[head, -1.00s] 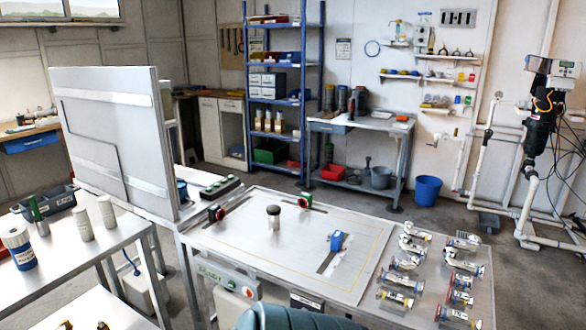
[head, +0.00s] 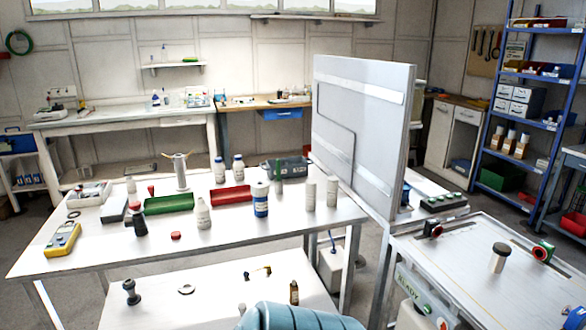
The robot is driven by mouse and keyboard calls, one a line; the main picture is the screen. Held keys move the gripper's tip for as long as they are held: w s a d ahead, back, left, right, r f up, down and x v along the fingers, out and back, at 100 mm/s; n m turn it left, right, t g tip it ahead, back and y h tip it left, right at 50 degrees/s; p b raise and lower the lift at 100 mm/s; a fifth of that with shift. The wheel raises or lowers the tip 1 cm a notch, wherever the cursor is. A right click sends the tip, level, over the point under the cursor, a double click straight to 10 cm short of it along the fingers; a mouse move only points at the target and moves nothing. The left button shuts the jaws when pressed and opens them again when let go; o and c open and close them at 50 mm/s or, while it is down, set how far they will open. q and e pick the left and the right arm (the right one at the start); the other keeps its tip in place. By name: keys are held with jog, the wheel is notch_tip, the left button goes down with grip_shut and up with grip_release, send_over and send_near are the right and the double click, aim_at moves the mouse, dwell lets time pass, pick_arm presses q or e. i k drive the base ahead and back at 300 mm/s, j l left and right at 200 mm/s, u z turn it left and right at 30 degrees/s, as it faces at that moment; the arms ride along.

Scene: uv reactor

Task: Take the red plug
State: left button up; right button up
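A small low red piece (head: 175,236) lies on the near part of the white table. Another small red piece (head: 151,190) stands further back, behind the green tray's left end. Either could be the red plug; both are too small to tell. Neither of my grippers is in view.
The white table (head: 290,232) also holds a green tray (head: 169,203), a red tray (head: 231,195), a yellow meter (head: 63,239), a dark stopper-like piece (head: 139,223) and several bottles. A lower shelf (head: 220,303) has small parts. A large upright panel (head: 385,130) stands at the table's right.

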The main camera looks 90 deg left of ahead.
aim_at(151, 189)
jog(key=u, duration=3.8)
jog(key=i+j+z, duration=0.1)
jog(key=z, duration=0.3)
jog(key=j+z, duration=0.15)
jog(key=z, duration=0.3)
jog(key=i+j+z, duration=0.1)
jog(key=z, duration=0.3)
jog(key=j+z, duration=0.35)
jog(key=j, duration=0.65)
jog(key=j+z, duration=0.35)
jog(key=j, duration=1.1)
jog(key=k+j, duration=0.1)
jog(key=j, duration=0.4)
